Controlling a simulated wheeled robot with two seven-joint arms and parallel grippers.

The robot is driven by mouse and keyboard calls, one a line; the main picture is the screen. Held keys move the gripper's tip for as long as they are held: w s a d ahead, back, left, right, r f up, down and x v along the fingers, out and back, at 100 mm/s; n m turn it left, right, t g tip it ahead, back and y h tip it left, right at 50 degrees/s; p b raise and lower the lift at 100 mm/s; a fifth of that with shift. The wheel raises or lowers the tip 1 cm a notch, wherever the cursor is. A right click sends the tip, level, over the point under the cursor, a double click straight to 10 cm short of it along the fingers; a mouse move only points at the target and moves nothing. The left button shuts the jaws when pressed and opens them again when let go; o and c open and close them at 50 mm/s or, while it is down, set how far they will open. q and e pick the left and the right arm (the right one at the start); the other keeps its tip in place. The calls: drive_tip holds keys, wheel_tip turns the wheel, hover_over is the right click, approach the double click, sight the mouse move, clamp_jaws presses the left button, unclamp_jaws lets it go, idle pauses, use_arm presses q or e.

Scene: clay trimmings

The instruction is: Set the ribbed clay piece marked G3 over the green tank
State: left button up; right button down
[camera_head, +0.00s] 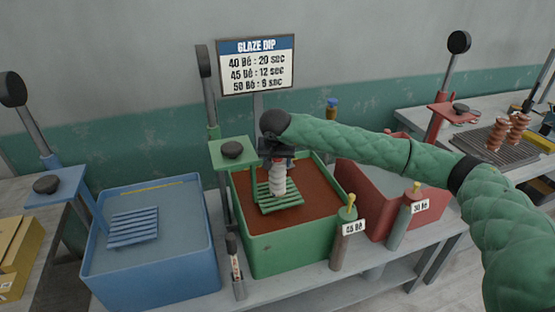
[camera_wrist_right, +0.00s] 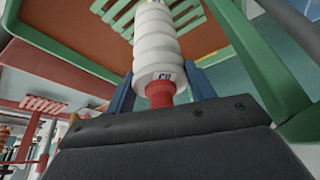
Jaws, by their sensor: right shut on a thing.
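The pale ribbed clay piece (camera_head: 278,183) is upright in my right gripper (camera_head: 276,157), over the green tank (camera_head: 295,248). In the right wrist view the white piece (camera_wrist_right: 156,40) sits between two blue fingers, with a red end by the palm and a small tag that is hard to read. The tank holds reddish-brown glaze and a green slatted rack (camera_head: 291,199). The piece's lower end appears close to this rack; I cannot tell if they touch. My left gripper is not in view.
A blue tank (camera_head: 150,265) stands left and a red tank (camera_head: 375,190) right. Hydrometer tubes, one tagged 45 Bé (camera_head: 347,235), stand along the front. A glaze dip sign (camera_head: 257,64) is behind. Reddish ribbed pieces (camera_head: 497,135) stand on a grate at far right.

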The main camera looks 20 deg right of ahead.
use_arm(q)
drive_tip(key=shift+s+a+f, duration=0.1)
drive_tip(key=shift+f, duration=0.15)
use_arm(e)
drive_tip(key=shift+f, duration=0.15)
drive_tip(key=shift+f, duration=0.1)
drive_tip(key=c, duration=0.7)
unclamp_jaws()
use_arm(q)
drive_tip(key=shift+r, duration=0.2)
use_arm(e)
drive_tip(key=shift+o, duration=0.9)
drive_tip(key=shift+s+r, duration=0.1)
drive_tip(key=shift+r, duration=0.15)
use_arm(q)
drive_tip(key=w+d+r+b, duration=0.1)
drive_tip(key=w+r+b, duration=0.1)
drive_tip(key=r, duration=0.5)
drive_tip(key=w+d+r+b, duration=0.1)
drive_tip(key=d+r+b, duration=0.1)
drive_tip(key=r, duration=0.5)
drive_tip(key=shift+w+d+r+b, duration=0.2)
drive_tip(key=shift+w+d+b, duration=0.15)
drive_tip(key=shift+b, duration=0.35)
use_arm(e)
drive_tip(key=v, duration=1.1)
drive_tip(key=shift+r, duration=0.25)
